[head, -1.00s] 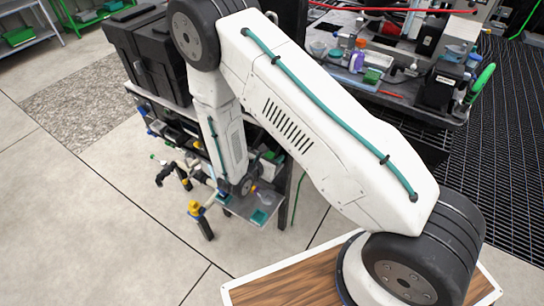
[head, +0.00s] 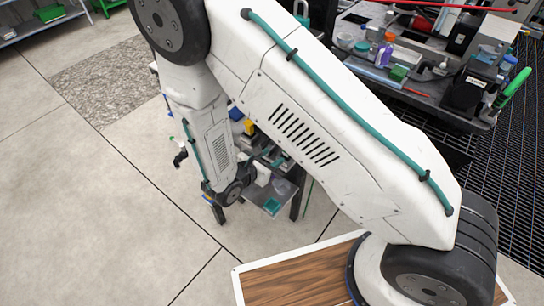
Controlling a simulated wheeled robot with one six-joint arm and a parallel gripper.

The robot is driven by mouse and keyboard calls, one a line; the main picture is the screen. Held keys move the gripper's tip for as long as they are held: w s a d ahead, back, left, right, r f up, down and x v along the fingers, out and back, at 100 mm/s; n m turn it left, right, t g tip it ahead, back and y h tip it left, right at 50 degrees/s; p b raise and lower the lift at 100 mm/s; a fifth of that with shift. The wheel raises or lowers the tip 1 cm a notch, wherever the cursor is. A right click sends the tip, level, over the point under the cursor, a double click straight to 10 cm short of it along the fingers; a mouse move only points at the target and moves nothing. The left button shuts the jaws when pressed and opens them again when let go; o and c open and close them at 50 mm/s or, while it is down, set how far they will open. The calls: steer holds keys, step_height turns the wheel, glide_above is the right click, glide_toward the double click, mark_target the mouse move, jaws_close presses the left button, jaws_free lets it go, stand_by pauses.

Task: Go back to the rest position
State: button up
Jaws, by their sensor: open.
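My white arm reaches from the lower right to the upper left and folds down to the wrist. The wrist hides part of the gripper.
A green bin (head: 49,13) stands at the upper left. The tiled floor (head: 80,200) at left is clear.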

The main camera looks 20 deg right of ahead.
stand_by(0.6)
steer(key=s+d+r+m+g+y, duration=0.2)
steer(key=s+r+m, duration=0.5)
steer(key=r, duration=0.5)
steer(key=s+d+r+m+g+y, duration=0.2)
steer(key=s+d+r+m+y, duration=0.3)
steer(key=s+r+m, duration=0.3)
steer(key=s+d+r+m+g+y, duration=0.2)
steer(key=s+r+m, duration=0.6)
steer(key=r, duration=0.8)
steer(key=d+m+y, duration=0.2)
steer(key=d, duration=0.1)
steer(key=shift+s+r+g, duration=0.15)
steer(key=shift+s+g, duration=0.1)
steer(key=shift+g, duration=0.05)
